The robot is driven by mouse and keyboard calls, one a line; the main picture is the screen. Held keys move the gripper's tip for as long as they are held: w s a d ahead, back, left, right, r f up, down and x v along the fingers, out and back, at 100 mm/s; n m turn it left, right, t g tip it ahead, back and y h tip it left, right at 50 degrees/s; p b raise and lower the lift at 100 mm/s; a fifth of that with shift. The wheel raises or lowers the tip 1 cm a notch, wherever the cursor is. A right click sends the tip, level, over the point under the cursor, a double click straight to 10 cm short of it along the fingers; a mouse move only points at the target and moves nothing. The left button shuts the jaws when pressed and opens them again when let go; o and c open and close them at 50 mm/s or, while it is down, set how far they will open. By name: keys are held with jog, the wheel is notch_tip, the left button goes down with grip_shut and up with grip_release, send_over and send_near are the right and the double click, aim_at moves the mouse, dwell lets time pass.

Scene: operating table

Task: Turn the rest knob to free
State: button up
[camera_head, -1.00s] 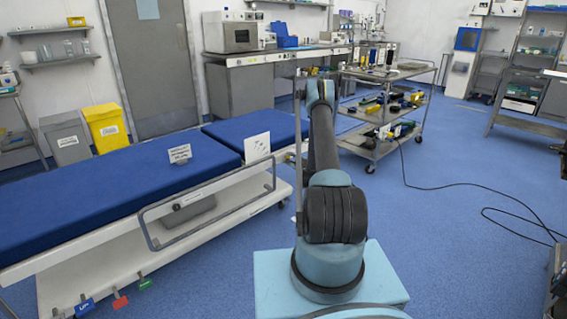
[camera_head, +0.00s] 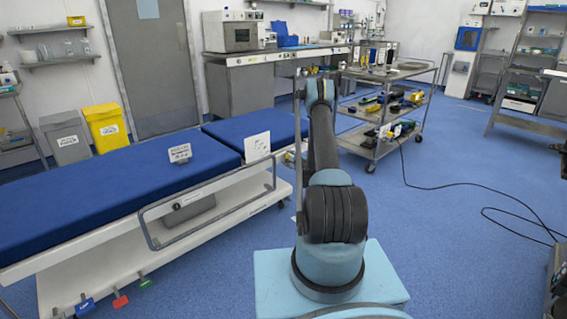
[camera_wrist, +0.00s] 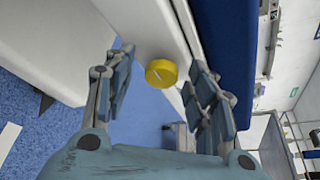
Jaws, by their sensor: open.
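The rest knob (camera_wrist: 161,73) shows in the wrist view as a round yellow knob with a thin pale line across its face. It sits on the pale side of the operating table (camera_head: 100,262), below the blue mattress. My gripper (camera_wrist: 160,60) is open, its two grey-blue fingers apart on either side of the knob in the picture. The knob appears beyond the fingertips, and I see no contact. Any label by the knob is unreadable. In the head view my arm hides the gripper.
A side rail (camera_head: 205,208) runs along the table's near side. A loaded trolley (camera_head: 372,150) stands beyond my arm. A black cable (camera_head: 455,185) lies on the otherwise open floor at right.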

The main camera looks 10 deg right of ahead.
notch_tip(320, 180, up, 10)
dwell(0.6)
jog(key=shift+f, duration=0.1)
